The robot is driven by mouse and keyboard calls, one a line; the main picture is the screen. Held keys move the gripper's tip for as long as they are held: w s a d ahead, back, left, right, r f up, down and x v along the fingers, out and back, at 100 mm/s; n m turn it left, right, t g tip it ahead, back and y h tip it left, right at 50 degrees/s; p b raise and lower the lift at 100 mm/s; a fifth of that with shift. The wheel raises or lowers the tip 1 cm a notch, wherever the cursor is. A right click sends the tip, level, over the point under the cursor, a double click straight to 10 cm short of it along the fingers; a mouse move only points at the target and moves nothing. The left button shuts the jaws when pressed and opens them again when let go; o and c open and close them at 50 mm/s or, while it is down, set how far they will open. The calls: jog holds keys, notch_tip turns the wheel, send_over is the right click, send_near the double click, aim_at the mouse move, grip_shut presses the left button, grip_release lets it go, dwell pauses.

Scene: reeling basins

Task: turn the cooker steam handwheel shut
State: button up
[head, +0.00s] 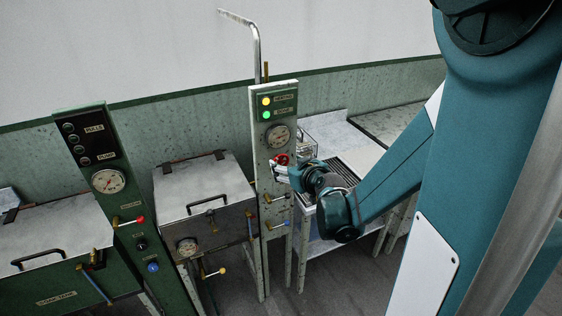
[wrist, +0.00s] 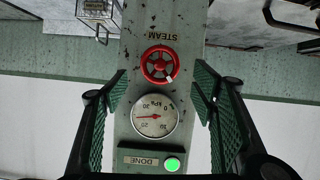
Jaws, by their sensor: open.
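My gripper (wrist: 160,72) is open, with one green-padded finger on each side of the wheel. Both fingers look clear of the rim. In the head view, my gripper (head: 279,171) is at the panel, and the red wheel (head: 281,159) is partly hidden behind it. The pressure gauge (wrist: 154,117) is beside the wheel, its needle pointing left.
A green DONE lamp (wrist: 172,164) is lit on the panel; a yellow lamp (head: 266,101) glows above it in the head view. A lidded metal basin (head: 203,183) stands left, and a slatted bench (head: 352,165) right.

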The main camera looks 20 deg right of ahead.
aim_at(282, 161)
jog(key=shift+x, duration=3.55)
jog(key=c, duration=0.9)
